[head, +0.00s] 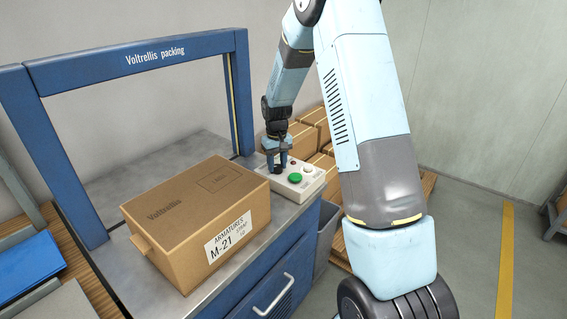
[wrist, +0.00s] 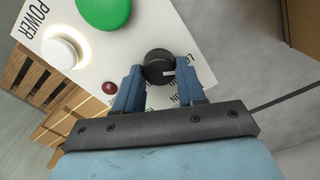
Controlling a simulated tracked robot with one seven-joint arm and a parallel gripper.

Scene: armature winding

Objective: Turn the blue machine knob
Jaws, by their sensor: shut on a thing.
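The knob (wrist: 158,64) is black and round with a white mark, on a white control panel (wrist: 110,65) of the blue packing machine (head: 137,62). In the wrist view my gripper (wrist: 161,76) has one blue finger on each side of the knob and is shut on it. In the head view my gripper (head: 276,166) reaches down to the far left part of the panel (head: 307,187), and its fingers hide the knob. Printed words around the knob are partly covered by the fingers.
The panel also carries a green button (wrist: 104,10), a lit white button (wrist: 61,52) and a small red lamp (wrist: 109,88). A cardboard box (head: 190,215) stands on the metal bench close to the panel. More boxes (head: 312,130) are stacked on a pallet behind.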

